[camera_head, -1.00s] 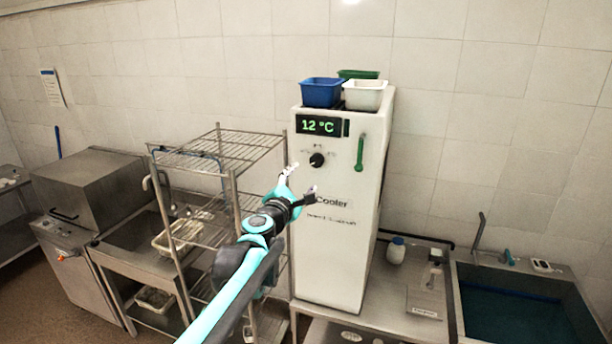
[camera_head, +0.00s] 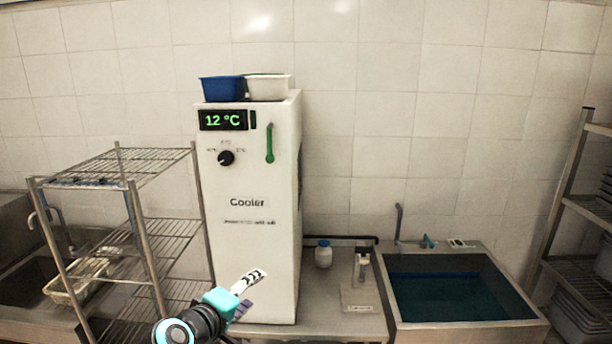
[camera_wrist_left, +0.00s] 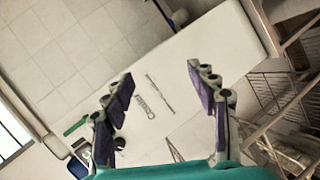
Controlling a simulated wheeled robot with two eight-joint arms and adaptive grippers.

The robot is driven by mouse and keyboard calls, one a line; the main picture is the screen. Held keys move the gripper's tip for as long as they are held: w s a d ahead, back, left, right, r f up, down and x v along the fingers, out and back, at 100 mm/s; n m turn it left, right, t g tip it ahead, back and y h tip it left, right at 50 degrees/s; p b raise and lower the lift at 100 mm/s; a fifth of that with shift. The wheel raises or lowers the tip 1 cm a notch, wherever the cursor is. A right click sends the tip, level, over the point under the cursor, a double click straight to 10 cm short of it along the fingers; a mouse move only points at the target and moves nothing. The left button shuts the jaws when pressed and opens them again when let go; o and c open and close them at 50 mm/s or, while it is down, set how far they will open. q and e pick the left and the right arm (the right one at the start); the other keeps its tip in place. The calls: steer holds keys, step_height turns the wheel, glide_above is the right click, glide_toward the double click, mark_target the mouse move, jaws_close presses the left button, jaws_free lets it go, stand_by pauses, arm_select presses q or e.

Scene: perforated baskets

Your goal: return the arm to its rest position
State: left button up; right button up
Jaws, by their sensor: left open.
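My left gripper (camera_head: 246,292) is low in the head view, in front of the lower part of the white cooler (camera_head: 250,250). In the left wrist view its two fingers (camera_wrist_left: 164,98) stand wide apart with nothing between them. The cooler also shows behind the fingers in the left wrist view (camera_wrist_left: 190,65), apart from them as far as I can tell. The cooler has a lit 12 °C display (camera_head: 223,120), a black knob (camera_head: 226,158) and a green handle (camera_head: 269,143). My right gripper is not in view.
A blue bin (camera_head: 222,89) and a white bin (camera_head: 268,85) sit on the cooler.

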arm_select(q)
steer(key=s+a+f+m+g+y+b, duration=0.1)
steer(key=s+f+m+g+b, duration=0.1)
steer(key=s+f, duration=0.4)
steer(key=s+a+f+m+g+y+b, duration=0.2)
steer(key=s+f+m+b, duration=0.3)
steer(key=f, duration=0.8)
steer(key=s+a+f+m+g+y+b, duration=0.1)
steer(key=s+a+f+m+g+b, duration=0.1)
steer(key=s+f, duration=0.6)
step_height(320, 180, down, 2)
steer(key=shift+s+a+f+m+y+b, duration=0.15)
steer(key=shift+s+m+y+b, duration=0.2)
steer(key=shift+m+b, duration=0.45)
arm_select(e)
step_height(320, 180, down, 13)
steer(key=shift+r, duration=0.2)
arm_select(q)
steer(key=shift+c, duration=0.3)
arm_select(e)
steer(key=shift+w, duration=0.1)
